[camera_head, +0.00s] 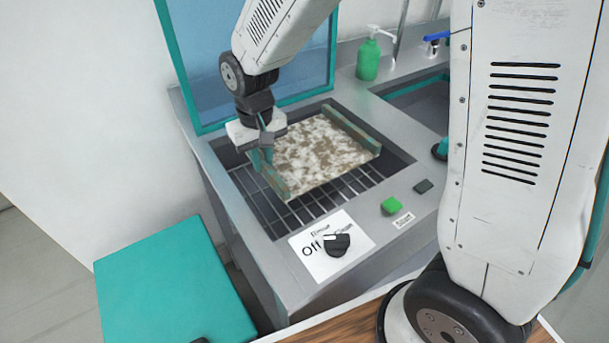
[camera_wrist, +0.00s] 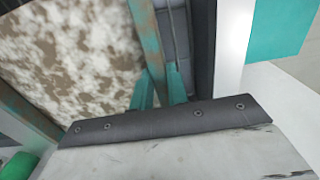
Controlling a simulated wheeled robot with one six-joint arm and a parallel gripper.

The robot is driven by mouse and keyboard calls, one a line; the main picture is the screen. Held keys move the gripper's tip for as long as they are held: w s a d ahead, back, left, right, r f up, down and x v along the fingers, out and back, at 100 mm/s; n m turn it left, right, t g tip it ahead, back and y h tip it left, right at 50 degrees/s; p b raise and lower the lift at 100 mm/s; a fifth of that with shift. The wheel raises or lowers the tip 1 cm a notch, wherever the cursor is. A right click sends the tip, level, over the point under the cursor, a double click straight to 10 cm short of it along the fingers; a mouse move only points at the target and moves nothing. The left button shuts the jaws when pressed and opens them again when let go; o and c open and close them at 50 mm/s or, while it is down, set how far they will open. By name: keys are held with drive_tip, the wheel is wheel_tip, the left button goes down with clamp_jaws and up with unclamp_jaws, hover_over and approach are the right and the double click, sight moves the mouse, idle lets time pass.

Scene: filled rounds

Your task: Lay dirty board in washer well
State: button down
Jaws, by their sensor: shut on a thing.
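The dirty board (camera_head: 318,153) is a flat panel blotched brown and white, with worn green-brown rails along two opposite sides. It is at the washer well (camera_head: 263,211), over the wire rack; I cannot tell whether it rests on the rack. My gripper (camera_head: 266,157) is shut on the board's left rail. In the wrist view the teal fingers (camera_wrist: 160,92) close around that rail, and the blotched face of the board (camera_wrist: 65,55) fills the left side.
A blue lid with a teal frame (camera_head: 255,50) stands open behind the well. A labelled dial (camera_head: 337,244) and a green button (camera_head: 391,205) are in front. A green soap bottle (camera_head: 368,58) and a sink basin (camera_head: 420,100) are to the right. A teal-topped block (camera_head: 170,285) stands at lower left.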

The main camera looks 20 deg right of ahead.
approach(268, 202)
wheel_tip(268, 202, down, 6)
drive_tip(key=shift+s+r, duration=0.1)
drive_tip(key=shift+r, duration=0.15)
drive_tip(key=shift+f, duration=0.1)
drive_tip(key=c, duration=1.4)
unclamp_jaws()
drive_tip(key=shift+o, duration=0.2)
wheel_tip(268, 202, up, 12)
drive_tip(key=shift+r, duration=0.2)
